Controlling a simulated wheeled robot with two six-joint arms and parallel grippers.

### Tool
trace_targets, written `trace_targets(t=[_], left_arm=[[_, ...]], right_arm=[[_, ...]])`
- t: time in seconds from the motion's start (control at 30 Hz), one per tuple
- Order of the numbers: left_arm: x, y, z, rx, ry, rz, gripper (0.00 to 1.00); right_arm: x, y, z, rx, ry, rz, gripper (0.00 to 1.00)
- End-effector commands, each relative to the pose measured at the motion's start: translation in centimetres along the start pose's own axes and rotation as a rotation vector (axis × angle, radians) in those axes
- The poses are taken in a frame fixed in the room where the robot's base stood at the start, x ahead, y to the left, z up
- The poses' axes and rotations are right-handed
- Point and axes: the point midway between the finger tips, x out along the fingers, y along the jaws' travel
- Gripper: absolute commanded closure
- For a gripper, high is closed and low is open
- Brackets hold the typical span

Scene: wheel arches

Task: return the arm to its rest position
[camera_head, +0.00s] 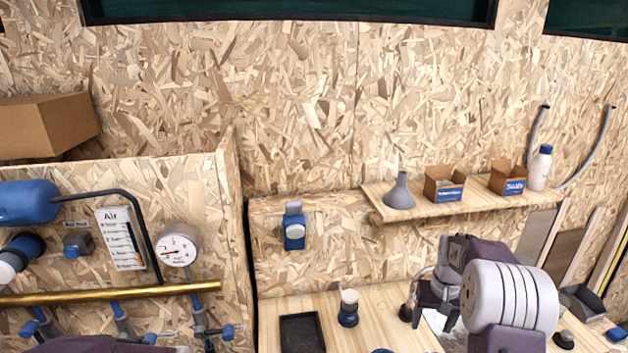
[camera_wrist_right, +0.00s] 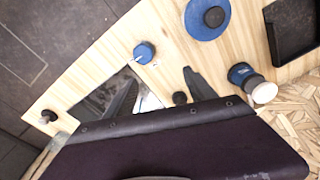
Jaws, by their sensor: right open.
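My right gripper (camera_head: 434,315) hangs over the wooden workbench at the lower right of the head view, fingers pointing down. In the right wrist view, my right gripper (camera_wrist_right: 160,88) shows two dark fingers spread apart with nothing held between them. A shiny plate (camera_wrist_right: 98,98) lies on the bench partly behind the near finger. My left gripper is not in view; only a dark part of my left arm shows at the bottom left of the head view.
A black tray (camera_head: 301,334) and a blue-and-white item (camera_head: 348,308) stand left of the right gripper. A wooden shelf (camera_head: 470,208) above the bench bears a grey funnel (camera_head: 400,193), two cardboard boxes and a white bottle (camera_head: 540,168). A blue disc (camera_wrist_right: 207,18) lies on the bench.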

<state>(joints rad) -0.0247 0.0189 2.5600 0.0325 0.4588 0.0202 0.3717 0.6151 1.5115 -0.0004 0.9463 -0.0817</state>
Motion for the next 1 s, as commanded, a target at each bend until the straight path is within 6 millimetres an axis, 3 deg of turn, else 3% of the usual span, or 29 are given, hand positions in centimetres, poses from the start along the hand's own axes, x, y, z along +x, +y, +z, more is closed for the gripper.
trace_targets(t=[0.03, 0.1, 0.23, 0.37, 0.5, 0.6, 0.7, 1.0], left_arm=[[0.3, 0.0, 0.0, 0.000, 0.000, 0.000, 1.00], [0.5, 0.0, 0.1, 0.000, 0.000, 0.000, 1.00], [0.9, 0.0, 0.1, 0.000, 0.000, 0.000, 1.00], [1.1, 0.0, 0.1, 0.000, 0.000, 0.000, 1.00], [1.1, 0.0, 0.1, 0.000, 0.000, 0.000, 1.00], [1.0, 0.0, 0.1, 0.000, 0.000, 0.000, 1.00], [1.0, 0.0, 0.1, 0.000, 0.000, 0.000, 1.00], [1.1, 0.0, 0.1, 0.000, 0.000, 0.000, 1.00]], right_arm=[[-1.4, -2.6, 0.8, -0.057, 0.014, -0.004, 0.36], [-2.6, -5.9, 3.4, -0.135, 0.017, -0.012, 0.36], [-3.2, -10.3, 9.6, -0.248, 0.024, -0.029, 0.36], [-2.0, -12.1, 16.6, -0.315, 0.024, -0.042, 0.36], [0.2, -11.2, 22.1, -0.305, 0.004, -0.043, 0.36], [1.4, -10.7, 23.5, -0.278, 0.003, -0.043, 0.36], [1.3, -11.0, 22.6, -0.266, 0.036, -0.049, 0.36], [1.3, -11.0, 22.6, -0.264, 0.034, -0.048, 0.36]])
